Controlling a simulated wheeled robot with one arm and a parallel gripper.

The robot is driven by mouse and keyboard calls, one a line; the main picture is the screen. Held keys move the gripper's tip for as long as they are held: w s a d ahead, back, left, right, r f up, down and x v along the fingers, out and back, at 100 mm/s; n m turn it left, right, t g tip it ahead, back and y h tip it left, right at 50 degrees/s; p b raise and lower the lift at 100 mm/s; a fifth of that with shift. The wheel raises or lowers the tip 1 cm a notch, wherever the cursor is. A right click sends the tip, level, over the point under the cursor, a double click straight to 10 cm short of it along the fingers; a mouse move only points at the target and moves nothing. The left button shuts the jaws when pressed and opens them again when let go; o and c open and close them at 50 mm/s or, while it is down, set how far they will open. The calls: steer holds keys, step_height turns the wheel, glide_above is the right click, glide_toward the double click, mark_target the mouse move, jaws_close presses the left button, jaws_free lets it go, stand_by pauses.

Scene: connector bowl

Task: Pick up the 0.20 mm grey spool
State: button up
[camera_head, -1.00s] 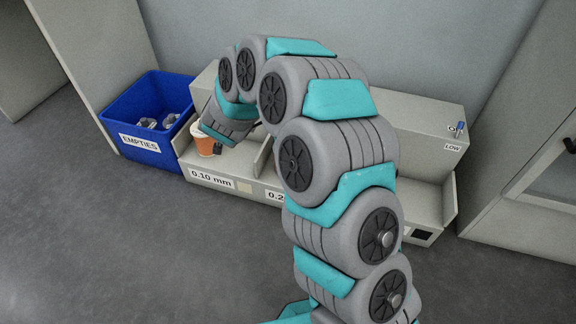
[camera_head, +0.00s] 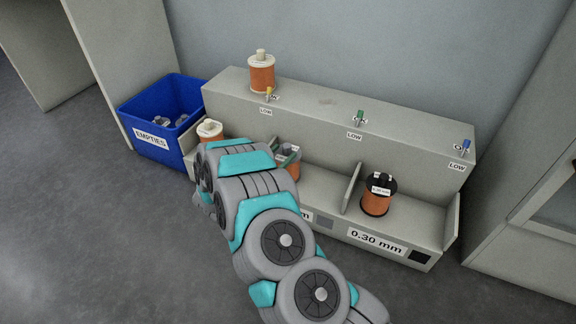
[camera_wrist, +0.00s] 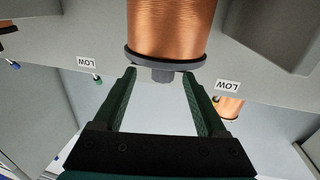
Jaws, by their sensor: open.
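The grey-flanged spool wound with copper wire (camera_head: 293,172) stands in the middle bay of the shelf, mostly hidden behind my arm in the head view. It looms large at the top of the wrist view (camera_wrist: 168,30), with its grey flange and short hub stub toward my gripper. My gripper (camera_wrist: 160,78) is open, its green fingers on either side of the stub, with gaps showing. In the head view my gripper (camera_head: 287,152) is at the top of this spool. The middle bay's size label is mostly covered by my arm.
A black-flanged spool (camera_head: 376,203) stands in the 0.30 mm bay, behind a divider (camera_head: 351,187). A pale-flanged spool (camera_head: 209,131) is in the left bay. Another pale spool (camera_head: 262,78) stands on the upper ledge near small coloured switches. A blue EMPTIES bin (camera_head: 135,127) is at left.

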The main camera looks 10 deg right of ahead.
mark_target(290, 145)
steer(key=x, duration=0.6)
steer(key=shift+w+d+b, duration=0.1)
steer(key=shift+w+b, duration=0.25)
steer(key=shift+b, duration=0.05)
steer(key=shift+c, duration=0.2)
jaws_close()
stand_by(0.8)
